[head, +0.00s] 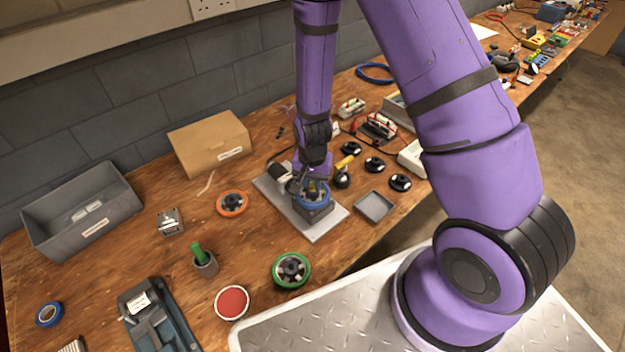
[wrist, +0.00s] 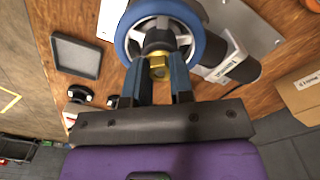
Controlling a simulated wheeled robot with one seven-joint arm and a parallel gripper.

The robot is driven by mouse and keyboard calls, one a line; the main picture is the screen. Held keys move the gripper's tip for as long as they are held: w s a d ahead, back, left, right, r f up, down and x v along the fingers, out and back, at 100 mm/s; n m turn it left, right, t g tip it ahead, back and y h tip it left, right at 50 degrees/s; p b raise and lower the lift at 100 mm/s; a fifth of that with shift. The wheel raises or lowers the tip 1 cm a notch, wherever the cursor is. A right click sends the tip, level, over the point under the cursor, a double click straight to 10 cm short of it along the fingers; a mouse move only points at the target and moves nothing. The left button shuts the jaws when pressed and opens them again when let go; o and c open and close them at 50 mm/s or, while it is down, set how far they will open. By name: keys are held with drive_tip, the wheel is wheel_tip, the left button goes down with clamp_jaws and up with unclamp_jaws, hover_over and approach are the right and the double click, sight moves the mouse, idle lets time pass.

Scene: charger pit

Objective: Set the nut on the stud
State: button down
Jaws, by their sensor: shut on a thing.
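My gripper (wrist: 160,66) is shut on a brass-coloured nut (wrist: 159,72), one finger on each side of it. The nut is in front of the dark centre hub of a blue-rimmed wheel (wrist: 128,38) with pale spokes. I cannot tell whether the nut touches the stud, which is hidden behind the nut and fingers. In the head view, my gripper (head: 313,180) points down over the blue wheel (head: 325,201), which sits on a dark block on a grey base plate (head: 322,228). The nut is too small to make out there.
A small grey tray (head: 374,207) and several black knobs lie right of the plate. An orange-rimmed wheel (head: 232,204), a green-rimmed wheel (head: 291,270) and a red-topped round tin (head: 232,303) lie left and in front. A cardboard box (head: 209,143) and grey bin (head: 82,212) stand behind.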

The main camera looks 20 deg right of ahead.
drive_tip(key=c, duration=0.9)
unclamp_jaws()
wheel_tip(320, 180, up, 11)
drive_tip(key=shift+f, duration=0.1)
